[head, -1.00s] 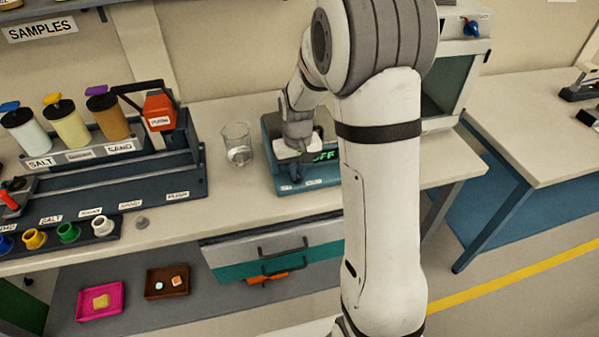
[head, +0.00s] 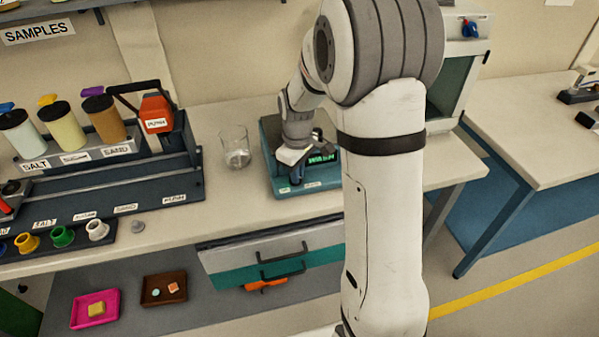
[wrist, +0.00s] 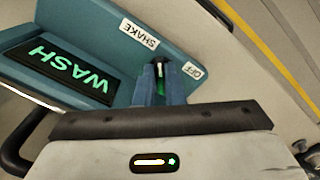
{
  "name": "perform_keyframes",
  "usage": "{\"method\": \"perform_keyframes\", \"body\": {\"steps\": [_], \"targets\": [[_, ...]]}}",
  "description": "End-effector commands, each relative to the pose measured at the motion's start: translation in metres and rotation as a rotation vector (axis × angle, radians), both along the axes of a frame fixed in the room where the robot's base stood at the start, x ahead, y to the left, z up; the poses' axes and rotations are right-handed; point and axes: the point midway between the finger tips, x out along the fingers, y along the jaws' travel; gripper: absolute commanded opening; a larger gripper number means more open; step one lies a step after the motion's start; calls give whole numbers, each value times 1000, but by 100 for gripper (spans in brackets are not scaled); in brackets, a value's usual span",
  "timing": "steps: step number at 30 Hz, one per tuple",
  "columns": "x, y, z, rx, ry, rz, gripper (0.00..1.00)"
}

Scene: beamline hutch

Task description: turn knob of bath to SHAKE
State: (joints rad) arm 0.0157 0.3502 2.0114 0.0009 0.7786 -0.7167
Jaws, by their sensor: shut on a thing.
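The bath (head: 274,140) is a blue-teal box on the bench, partly hidden by my arm. Its lit green display (wrist: 72,73) reads WASH in the wrist view. Its front carries a SHAKE label (wrist: 139,33) and an OFF label (wrist: 193,72). My gripper (head: 295,165) points down at the front of the bath and is shut on the knob (wrist: 160,69). The knob is mostly hidden between the fingers, with a small pale mark showing between the SHAKE and OFF labels in the wrist view.
A glass beaker (head: 235,150) stands just left of the bath. A white cabinet (head: 468,52) stands right of my arm. A drawer unit (head: 270,245) is below the bench.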

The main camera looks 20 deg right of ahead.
Motion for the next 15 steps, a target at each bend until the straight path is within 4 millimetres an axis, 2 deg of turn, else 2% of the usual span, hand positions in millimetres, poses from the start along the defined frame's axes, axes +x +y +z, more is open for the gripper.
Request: {"method": "perform_keyframes", "body": {"steps": [1, 14, 15], "targets": [[-4, -1, -4, -1, 15, 6, 0], [-4, -2, -3, -2, 15, 14, 0], [-4, -2, -3, -2, 14, 14, 12]]}}
